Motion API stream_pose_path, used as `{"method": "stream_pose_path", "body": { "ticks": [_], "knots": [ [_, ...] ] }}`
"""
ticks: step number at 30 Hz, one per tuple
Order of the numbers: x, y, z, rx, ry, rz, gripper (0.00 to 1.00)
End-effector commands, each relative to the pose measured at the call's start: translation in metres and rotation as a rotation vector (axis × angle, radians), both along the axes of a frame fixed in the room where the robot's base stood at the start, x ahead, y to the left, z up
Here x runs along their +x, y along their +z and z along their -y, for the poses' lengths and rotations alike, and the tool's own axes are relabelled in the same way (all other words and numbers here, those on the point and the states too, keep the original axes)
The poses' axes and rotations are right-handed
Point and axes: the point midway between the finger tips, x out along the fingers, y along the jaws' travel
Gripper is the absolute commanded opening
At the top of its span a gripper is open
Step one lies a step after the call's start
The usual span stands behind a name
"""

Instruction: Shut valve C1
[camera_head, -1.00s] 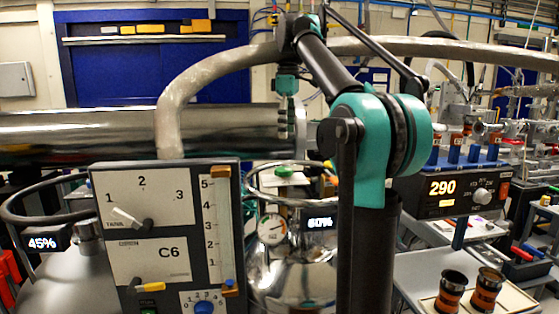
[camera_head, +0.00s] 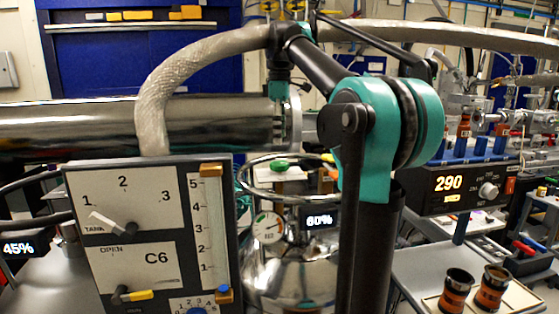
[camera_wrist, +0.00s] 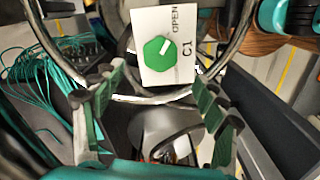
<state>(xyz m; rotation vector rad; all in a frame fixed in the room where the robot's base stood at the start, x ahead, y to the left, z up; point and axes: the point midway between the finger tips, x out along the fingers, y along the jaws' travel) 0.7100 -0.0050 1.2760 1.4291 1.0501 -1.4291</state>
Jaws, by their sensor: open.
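Valve C1 has a green octagonal knob (camera_wrist: 159,54) on a white plate (camera_wrist: 152,15) marked OPEN and C1, in the upper middle of the wrist view. The knob's white mark points towards the word OPEN. My gripper (camera_wrist: 158,88) is open and empty. Its green-padded fingers are spread to either side, with the knob ahead of the gap between them and not between the pads. In the head view, a small green knob (camera_head: 279,165) shows on a white plate above the shiny vessel. My gripper (camera_head: 279,130) hangs pointing down above it, apart from it.
A metal ring (camera_head: 258,161) runs around the vessel's top. A gauge (camera_head: 268,227) and a 60% display (camera_head: 319,220) are below. The C6 panel (camera_head: 150,262) stands close at left, under a thick hose (camera_head: 152,105). A shiny horizontal pipe (camera_head: 70,125) passes behind.

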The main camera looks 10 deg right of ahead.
Motion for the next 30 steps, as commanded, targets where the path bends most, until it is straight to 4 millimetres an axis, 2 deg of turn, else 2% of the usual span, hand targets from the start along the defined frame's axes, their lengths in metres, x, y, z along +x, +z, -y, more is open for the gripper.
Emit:
{"method": "stream_pose_path", "body": {
  "ticks": [6,13,18,26,30],
  "knots": [
    [0.0,-0.042,0.0,0.0,0.0,0.0,0.72],
    [0.0,-0.073,0.0,0.0,0.0,0.0,0.72],
    [0.0,-0.081,0.0,0.0,0.0,0.0,0.72],
    [0.0,-0.082,0.0,0.0,0.0,0.0,0.72],
    [0.0,-0.082,0.0,0.0,0.0,0.0,0.56]
  ]
}}
